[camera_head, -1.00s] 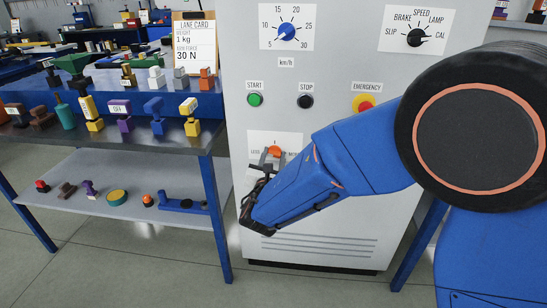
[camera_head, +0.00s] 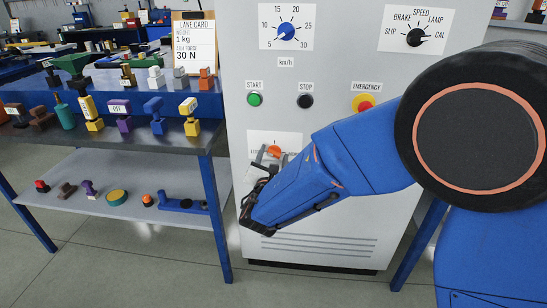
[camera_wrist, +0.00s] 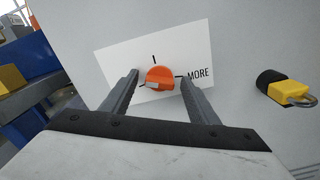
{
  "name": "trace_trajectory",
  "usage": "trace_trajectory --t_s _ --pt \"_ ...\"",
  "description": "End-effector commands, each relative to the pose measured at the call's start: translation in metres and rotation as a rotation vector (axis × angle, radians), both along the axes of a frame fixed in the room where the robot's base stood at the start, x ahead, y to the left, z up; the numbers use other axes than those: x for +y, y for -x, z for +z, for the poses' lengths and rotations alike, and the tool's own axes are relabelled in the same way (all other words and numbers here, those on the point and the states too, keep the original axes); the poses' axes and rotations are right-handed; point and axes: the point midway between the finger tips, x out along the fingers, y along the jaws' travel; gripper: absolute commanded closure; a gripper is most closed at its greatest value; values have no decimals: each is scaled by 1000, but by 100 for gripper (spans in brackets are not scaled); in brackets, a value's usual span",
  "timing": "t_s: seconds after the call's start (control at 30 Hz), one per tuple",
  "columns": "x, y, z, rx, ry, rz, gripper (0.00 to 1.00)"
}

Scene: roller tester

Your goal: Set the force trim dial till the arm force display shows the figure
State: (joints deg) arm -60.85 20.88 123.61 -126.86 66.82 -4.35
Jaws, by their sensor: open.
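The force trim dial (camera_wrist: 160,77) is an orange round knob on a white plate (camera_wrist: 119,63) with tick marks and the word MORE at its right. It also shows in the head view (camera_head: 274,150) low on the grey cabinet. My gripper (camera_wrist: 158,84) has one finger on each side of the dial; the fingers look apart from it. My gripper (camera_head: 267,157) partly covers the plate in the head view. The lane card (camera_head: 195,48) reads 1 kg and 30 N. I see no arm force display.
The cabinet carries a speed dial (camera_head: 286,32), a mode selector (camera_head: 414,37), a green START button (camera_head: 255,99), a STOP button (camera_head: 305,101) and a red EMERGENCY button (camera_head: 364,103). A yellow padlock (camera_wrist: 291,92) sits right of the dial plate. Benches with several blocks stand left.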

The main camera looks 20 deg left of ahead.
Motion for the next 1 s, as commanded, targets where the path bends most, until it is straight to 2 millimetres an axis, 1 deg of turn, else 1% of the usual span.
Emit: trace_trajectory --t_s 0.13,0.27,0.73,0.9,1.0 --pt "-1 9 1 -1 0 2 45" --pt "-5 27 0 1 1 3 45" --pt "-27 118 0 0 1 4 45" --pt "-34 145 0 1 0 3 45" --pt "-37 156 0 0 0 2 45"
